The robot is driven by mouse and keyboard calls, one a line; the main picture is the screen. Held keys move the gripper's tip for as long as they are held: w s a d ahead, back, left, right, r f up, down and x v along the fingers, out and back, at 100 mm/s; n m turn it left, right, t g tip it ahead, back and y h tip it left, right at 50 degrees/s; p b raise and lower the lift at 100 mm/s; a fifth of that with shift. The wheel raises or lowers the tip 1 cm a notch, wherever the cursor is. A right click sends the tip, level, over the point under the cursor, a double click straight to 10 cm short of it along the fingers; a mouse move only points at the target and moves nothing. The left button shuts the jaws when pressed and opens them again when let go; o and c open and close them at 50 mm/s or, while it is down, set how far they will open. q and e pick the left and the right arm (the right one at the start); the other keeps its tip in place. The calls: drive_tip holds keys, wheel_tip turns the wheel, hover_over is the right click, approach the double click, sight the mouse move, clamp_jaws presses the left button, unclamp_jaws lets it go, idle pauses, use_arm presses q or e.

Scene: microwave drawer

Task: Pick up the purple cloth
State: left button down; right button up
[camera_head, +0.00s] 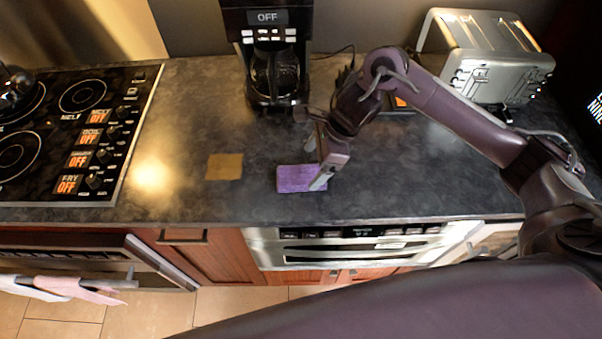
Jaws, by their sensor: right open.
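The purple cloth (297,179) lies flat on the dark counter, in the middle of the head view. It is a small rectangle. My right gripper (318,168) comes in from the right and is over the right end of the cloth, with its fingers pointing down. It is open. One finger covers the cloth's right edge; I cannot tell whether it touches the cloth. My left gripper is not in view.
A brown cloth (225,166) lies flat to the left of the purple one. A black coffee maker (266,50) stands behind, a silver toaster (487,58) at back right. A stovetop (75,120) is at left. The counter (200,110) between is mostly clear.

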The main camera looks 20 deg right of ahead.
sight(299, 173)
drive_tip(key=shift+w+a+f+p, duration=0.1)
drive_tip(key=shift+a+f+p, duration=0.75)
drive_tip(key=shift+f+p, duration=0.2)
drive_tip(key=shift+w+x, duration=0.25)
drive_tip(key=shift+x, duration=0.95)
drive_tip(key=shift+d, duration=0.15)
drive_tip(key=c, duration=0.5)
drive_tip(key=shift+c, duration=1.2)
drive_tip(key=c, duration=0.3)
drive_tip(key=shift+r, duration=0.1)
drive_tip(key=shift+c, duration=0.2)
drive_tip(key=shift+r, duration=0.6)
wheel_tip(299, 173, up, 6)
drive_tip(key=shift+w+f+b, duration=0.1)
drive_tip(key=shift+f+b, duration=0.15)
drive_tip(key=shift+b, duration=0.45)
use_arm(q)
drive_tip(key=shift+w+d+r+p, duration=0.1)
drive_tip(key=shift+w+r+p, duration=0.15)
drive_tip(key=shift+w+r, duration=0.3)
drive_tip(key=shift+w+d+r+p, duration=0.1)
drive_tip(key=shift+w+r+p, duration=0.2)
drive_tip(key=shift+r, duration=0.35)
use_arm(e)
wheel_tip(299, 173, up, 13)
